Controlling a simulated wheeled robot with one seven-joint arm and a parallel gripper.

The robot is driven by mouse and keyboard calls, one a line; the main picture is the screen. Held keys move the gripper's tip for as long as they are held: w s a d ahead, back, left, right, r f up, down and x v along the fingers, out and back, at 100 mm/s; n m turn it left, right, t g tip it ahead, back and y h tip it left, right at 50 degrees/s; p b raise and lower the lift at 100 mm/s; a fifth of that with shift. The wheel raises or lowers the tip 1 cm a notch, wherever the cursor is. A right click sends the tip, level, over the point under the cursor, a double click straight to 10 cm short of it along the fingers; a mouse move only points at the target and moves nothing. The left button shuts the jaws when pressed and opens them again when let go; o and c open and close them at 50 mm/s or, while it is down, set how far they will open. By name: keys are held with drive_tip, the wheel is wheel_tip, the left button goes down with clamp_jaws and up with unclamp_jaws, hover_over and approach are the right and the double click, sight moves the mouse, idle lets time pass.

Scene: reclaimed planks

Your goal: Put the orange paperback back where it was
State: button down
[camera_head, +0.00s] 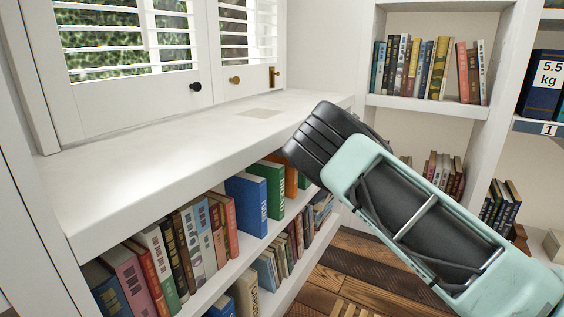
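An orange book (291,179), which may be the orange paperback, shows partly on the upper shelf under the white counter. It stands right of a green book (268,187) and a large blue book (247,205). My gripper (322,140) reaches in from the lower right, its black end above the counter's front edge near the orange book. Its fingers are hidden, so I cannot tell whether they touch or hold anything. A flat beige rectangle (260,113) lies on the counter top, left of my gripper.
The white counter (150,150) is otherwise bare, below shuttered windows. Several books (170,255) fill the shelf's left part, with more on the shelf below. A bookcase (427,107) stands at the back right. A dark blue box (542,85) marked 5.5 kg sits far right. The wooden floor (345,275) looks clear.

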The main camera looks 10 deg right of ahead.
drive_tip(key=shift+f+b, duration=0.3)
drive_tip(key=shift+f, duration=0.85)
drive_tip(key=shift+f, duration=0.25)
drive_tip(key=c, duration=1.1)
unclamp_jaws()
drive_tip(key=shift+r, duration=0.15)
